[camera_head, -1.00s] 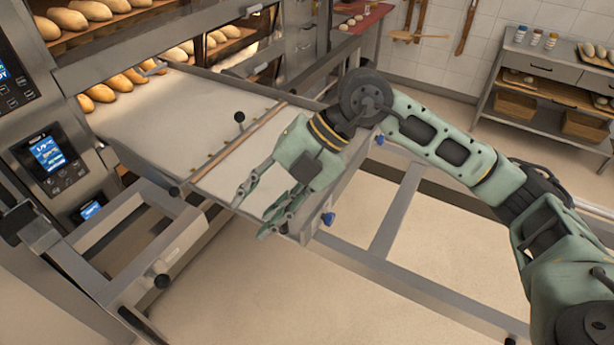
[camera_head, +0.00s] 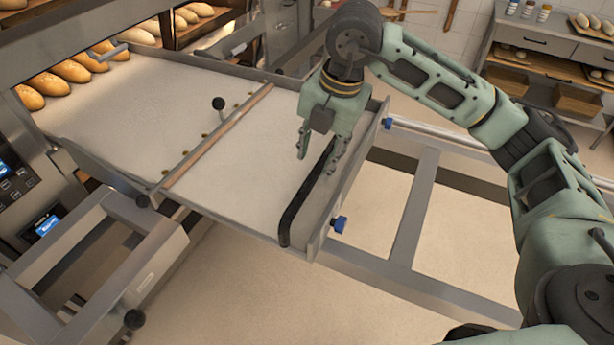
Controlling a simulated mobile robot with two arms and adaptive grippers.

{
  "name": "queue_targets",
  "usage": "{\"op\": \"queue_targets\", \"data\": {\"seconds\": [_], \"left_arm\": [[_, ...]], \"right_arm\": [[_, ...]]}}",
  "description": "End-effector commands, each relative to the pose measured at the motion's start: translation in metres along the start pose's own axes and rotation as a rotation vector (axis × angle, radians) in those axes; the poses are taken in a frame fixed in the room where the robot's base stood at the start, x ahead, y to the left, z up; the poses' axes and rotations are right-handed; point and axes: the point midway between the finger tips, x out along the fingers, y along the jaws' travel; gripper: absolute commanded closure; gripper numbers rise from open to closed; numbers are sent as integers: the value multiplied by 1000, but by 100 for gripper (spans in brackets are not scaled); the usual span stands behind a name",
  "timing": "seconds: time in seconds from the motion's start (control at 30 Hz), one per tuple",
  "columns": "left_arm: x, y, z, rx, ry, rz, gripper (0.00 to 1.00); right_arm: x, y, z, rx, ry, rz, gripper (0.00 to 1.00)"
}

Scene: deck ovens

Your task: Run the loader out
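The loader (camera_head: 255,180) is a long pale flat belt in a steel frame. Its far left end reaches the oven mouth, close to a row of loaves. A black bar handle (camera_head: 303,203) runs along its near right end, inside the end plate. My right gripper (camera_head: 319,156) points down over the far end of this handle. Its fingers are apart, with the upper handle between them, close to the right finger. I cannot tell whether they touch. My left gripper is not in view.
Baked loaves (camera_head: 72,72) lie in the oven at left. A shelf unit (camera_head: 550,50) stands at the back right.

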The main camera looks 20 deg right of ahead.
Motion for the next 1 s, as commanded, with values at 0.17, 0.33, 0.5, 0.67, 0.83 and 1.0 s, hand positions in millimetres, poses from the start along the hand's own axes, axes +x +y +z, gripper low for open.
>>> {"op": "queue_targets", "data": {"seconds": [0.17,0.33,0.5,0.67,0.83,1.0], "left_arm": [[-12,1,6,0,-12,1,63],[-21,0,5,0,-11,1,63],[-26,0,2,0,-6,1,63],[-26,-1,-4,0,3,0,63],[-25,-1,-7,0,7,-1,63],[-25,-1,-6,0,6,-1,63]], "right_arm": [[22,-1,-1,0,4,-5,63],[49,-1,-1,-1,4,-5,63],[67,0,-1,-1,3,-2,63],[72,0,0,-1,1,0,63],[73,0,-1,-2,1,0,63],[72,0,-1,-2,1,0,78]]}}
